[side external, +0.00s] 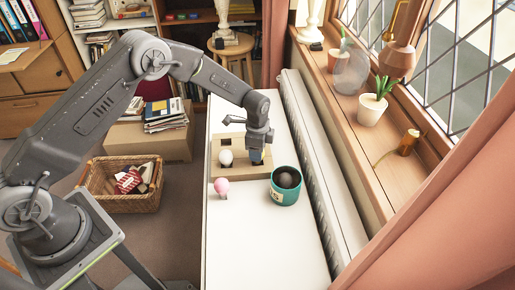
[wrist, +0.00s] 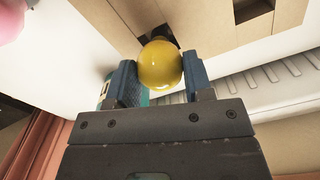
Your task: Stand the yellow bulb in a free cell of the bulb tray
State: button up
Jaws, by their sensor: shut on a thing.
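The yellow bulb (wrist: 160,66) is between the two fingers of my gripper (wrist: 160,82) in the wrist view, and the fingers are shut on it. Its far end is over or in a dark square cell of the tan bulb tray (wrist: 205,22); how deep it sits I cannot tell. In the side view my gripper (side external: 257,161) points down at the right part of the tray (side external: 236,172) and hides the yellow bulb. A white bulb (side external: 226,157) stands in a left cell of the tray. Another dark, empty cell (wrist: 254,10) shows in the wrist view.
A pink bulb (side external: 221,186) stands on the white table (side external: 240,240) in front of the tray. A teal pot (side external: 284,194) holding a dark round thing is close at the tray's front right. A radiator (side external: 318,165) runs along the right. The table's front is clear.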

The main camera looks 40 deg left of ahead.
jog(key=shift+f, duration=0.25)
jog(key=o, duration=0.9)
jog(key=shift+c, duration=0.2)
jog(key=shift+r, duration=0.1)
jog(key=shift+r, duration=3.4)
